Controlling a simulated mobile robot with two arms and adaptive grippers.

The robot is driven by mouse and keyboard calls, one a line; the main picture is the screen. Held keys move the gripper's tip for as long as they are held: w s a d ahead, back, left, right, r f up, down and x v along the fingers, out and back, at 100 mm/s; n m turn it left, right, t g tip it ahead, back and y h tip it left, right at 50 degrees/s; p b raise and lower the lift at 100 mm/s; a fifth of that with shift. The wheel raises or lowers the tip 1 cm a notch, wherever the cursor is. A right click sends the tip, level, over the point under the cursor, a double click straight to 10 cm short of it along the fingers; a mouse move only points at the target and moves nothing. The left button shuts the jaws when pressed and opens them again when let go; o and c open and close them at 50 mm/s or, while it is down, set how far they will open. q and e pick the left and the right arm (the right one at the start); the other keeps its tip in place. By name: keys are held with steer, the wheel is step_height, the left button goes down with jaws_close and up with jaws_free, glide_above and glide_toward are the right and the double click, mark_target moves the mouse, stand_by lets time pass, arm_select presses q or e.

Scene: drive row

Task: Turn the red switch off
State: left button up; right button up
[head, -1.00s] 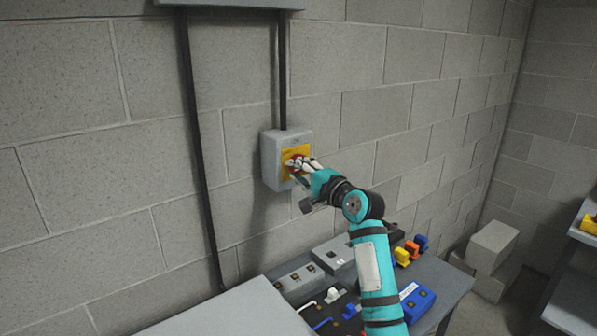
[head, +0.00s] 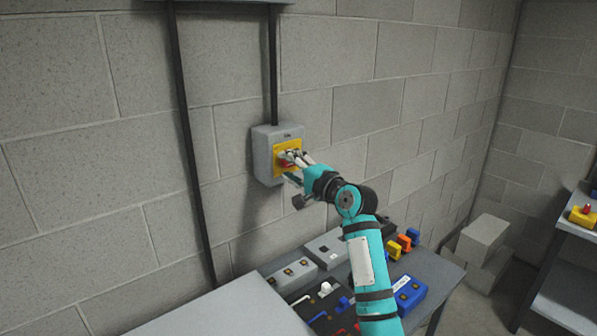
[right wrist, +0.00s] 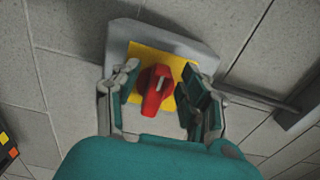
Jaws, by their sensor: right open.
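The red switch (head: 284,159) is a rotary knob on a yellow plate (head: 276,147), on the front of a grey box (head: 262,153) fixed to the block wall. In the right wrist view the red switch (right wrist: 157,91) shows a pale mark and leans slightly from upright, its top to the right. My right gripper (head: 293,160) is at the switch. Its fingers stand apart on either side of the knob in the right wrist view (right wrist: 163,98), with gaps visible, so it is open. My left gripper is not in view.
Below, a grey table (head: 440,268) carries grey switch boxes (head: 290,276), a blue box (head: 409,294) and yellow, orange and blue pieces. Conduits run along the wall. Grey blocks (head: 481,238) lie on the floor at right, by a shelf (head: 566,300) bearing a yellow item.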

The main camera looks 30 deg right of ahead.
steer(key=s+d, duration=0.1)
steer(key=s, duration=1)
steer(key=shift+s, duration=0.35)
steer(key=shift+f, duration=0.1)
